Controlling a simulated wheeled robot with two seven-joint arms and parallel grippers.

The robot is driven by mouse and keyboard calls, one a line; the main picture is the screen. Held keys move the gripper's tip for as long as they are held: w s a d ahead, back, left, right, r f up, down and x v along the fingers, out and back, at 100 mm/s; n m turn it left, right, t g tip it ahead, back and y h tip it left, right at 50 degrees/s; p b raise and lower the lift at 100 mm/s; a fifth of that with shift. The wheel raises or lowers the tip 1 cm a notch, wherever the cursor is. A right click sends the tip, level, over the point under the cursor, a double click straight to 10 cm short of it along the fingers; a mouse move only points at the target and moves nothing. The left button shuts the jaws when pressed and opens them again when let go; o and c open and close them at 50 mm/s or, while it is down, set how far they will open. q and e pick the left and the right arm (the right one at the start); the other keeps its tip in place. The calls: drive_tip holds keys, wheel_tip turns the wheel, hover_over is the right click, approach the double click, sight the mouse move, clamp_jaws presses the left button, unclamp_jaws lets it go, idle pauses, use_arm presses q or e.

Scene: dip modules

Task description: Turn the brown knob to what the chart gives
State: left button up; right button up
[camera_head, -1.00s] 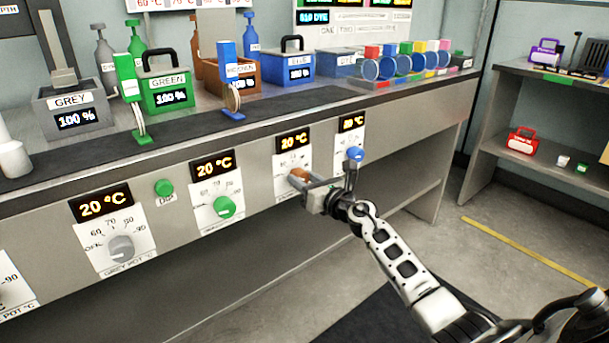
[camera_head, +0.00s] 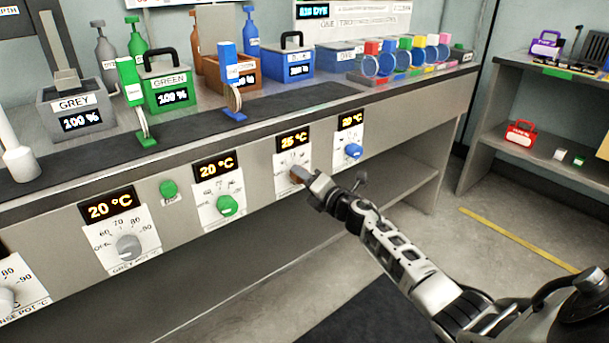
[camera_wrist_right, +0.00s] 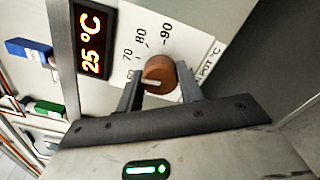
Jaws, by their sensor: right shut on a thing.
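The brown knob (camera_head: 297,175) sits on the bench's front panel, under a display (camera_head: 293,141) reading 25 °C. In the right wrist view the brown knob (camera_wrist_right: 160,72) lies between my right gripper's two fingers (camera_wrist_right: 159,86), which are shut on its sides. The knob's pale mark lies at the left, near the 60 side of the dial (camera_wrist_right: 140,52). In the head view my right gripper (camera_head: 304,177) partly covers the knob and dial. The wall charts (camera_head: 365,18) are cut off at the top, and no brown setting is readable. My left gripper is out of view.
The blue knob (camera_head: 353,151) is close to the right of my gripper, under a 20 °C display. The green knob (camera_head: 227,206) and grey knob (camera_head: 129,247) are to the left, also at 20 °C. Coloured pots stand on the bench above (camera_head: 320,99). Open floor lies in front.

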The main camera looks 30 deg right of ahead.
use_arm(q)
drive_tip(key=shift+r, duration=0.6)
use_arm(e)
drive_tip(key=shift+f+m, duration=0.1)
drive_tip(key=shift+m, duration=0.6)
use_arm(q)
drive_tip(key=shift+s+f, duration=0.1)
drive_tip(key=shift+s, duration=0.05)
use_arm(e)
drive_tip(key=o, duration=1)
drive_tip(key=shift+s, duration=0.15)
